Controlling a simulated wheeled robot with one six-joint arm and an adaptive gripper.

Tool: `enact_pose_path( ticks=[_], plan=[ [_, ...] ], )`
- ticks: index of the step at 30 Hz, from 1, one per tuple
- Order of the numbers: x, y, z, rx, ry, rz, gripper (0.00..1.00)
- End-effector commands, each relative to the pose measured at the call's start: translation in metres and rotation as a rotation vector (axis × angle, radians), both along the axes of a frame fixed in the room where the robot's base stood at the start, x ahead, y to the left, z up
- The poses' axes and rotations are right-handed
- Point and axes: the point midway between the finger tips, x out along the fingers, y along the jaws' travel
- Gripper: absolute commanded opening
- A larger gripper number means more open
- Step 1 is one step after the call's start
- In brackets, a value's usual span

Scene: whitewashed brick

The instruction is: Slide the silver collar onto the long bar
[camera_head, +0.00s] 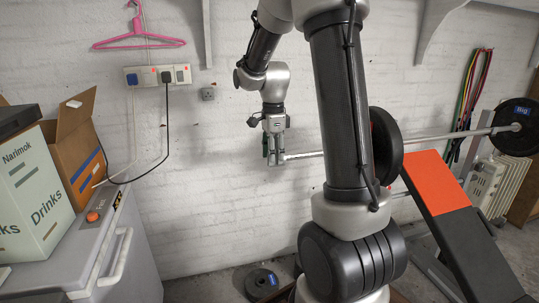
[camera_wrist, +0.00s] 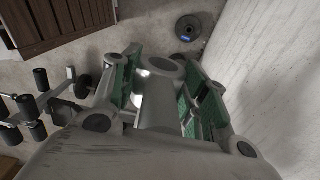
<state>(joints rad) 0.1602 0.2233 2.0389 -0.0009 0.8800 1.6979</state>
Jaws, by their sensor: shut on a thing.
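My gripper (camera_head: 273,150) is at the left end of the long bar (camera_head: 440,137) in the head view. The bar is a grey horizontal rod along the wall, partly hidden behind my arm. In the wrist view, my gripper (camera_wrist: 160,95) is shut on the silver collar (camera_wrist: 156,106), a grey cylindrical piece between the green pads, with a round rim at its top end. In the head view the collar is mostly hidden by the fingers. The bar's left end meets or nearly meets the gripper; I cannot tell whether the collar is around the bar.
A black plate (camera_head: 386,146) is on the bar behind my arm, and another (camera_head: 515,127) is at the right. An orange-and-black bench (camera_head: 440,185) stands below. A floor plate (camera_head: 262,281) lies under my gripper. A white chest (camera_head: 75,245) with boxes is at left.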

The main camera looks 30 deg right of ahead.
Motion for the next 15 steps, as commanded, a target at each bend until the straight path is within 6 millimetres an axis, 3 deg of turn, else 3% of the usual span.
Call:
enact_pose_path(
  ticks=[15],
  plan=[
    [-0.006,-0.020,0.000,0.000,0.000,0.000,0.07]
  ],
)
